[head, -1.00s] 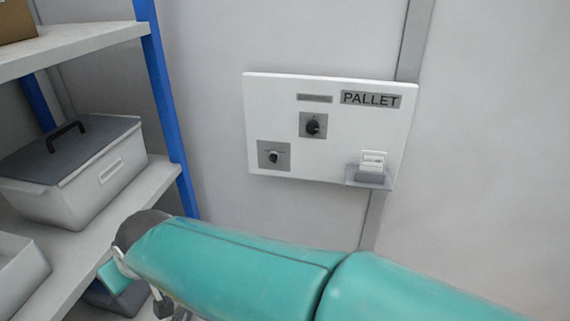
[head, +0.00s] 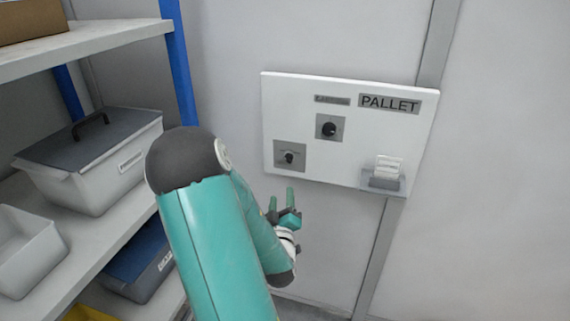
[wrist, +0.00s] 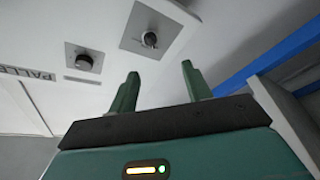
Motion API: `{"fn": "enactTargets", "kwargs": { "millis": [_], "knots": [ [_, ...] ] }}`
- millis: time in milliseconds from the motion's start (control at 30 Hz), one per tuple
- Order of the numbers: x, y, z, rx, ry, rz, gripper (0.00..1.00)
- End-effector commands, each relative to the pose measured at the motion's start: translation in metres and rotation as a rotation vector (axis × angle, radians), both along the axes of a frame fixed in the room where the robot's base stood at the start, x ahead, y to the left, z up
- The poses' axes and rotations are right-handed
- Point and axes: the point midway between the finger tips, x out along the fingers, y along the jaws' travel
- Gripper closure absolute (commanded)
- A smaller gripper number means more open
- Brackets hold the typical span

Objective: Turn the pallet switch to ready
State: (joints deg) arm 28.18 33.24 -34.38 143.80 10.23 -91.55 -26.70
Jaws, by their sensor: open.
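The white panel marked PALLET (head: 360,100) hangs on the wall. It carries two dark rotary knobs on grey plates: an upper middle knob (head: 329,129) and a lower left knob (head: 289,158). Which one is the pallet switch I cannot tell, and their markings are too small to read. My gripper (head: 282,196) is open and empty, just below the panel's lower left edge. In the wrist view, the lower left knob (wrist: 149,39) lies beyond the open fingers (wrist: 160,76), apart from them. The upper middle knob (wrist: 84,62) is further left there.
A card holder (head: 382,181) with a white card sits at the panel's lower right. A shelf (head: 95,225) with a blue post (head: 181,70) and a lidded grey box (head: 95,185) stands at the left. The wall right of the panel is clear.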

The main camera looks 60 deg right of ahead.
Motion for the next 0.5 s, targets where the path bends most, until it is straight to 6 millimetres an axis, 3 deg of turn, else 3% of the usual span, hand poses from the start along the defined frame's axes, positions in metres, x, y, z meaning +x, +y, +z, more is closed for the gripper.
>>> {"fn": "enactTargets", "kwargs": {
  "millis": [167,333,500],
  "knots": [
    [-0.015,-0.004,0.002,-0.087,0.033,-0.017,0.51],
    [-0.007,-0.019,0.008,-0.092,0.031,-0.014,0.51],
    [0.007,-0.047,0.017,-0.091,0.03,-0.012,0.51]
  ]
}}
